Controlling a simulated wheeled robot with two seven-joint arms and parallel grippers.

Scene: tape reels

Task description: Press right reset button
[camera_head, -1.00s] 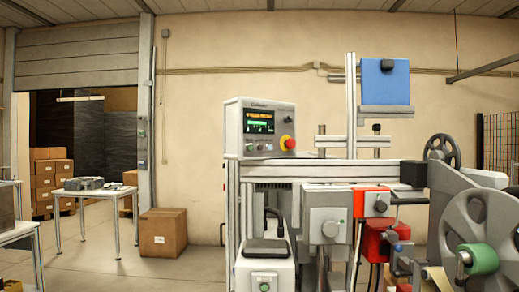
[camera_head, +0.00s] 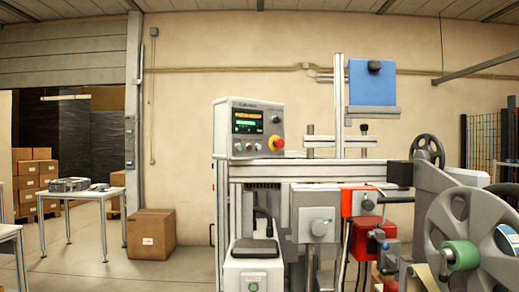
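The labelling machine stands right of centre. No label shows which button is the right reset button. Neither of my grippers is in view.
Tape reels (camera_head: 470,222) with a green core fill the right side. A red unit (camera_head: 372,243) and a grey box (camera_head: 318,226) project from the machine front. A cardboard box (camera_head: 151,232) and a white table (camera_head: 114,181) stand left. Floor between them is open.

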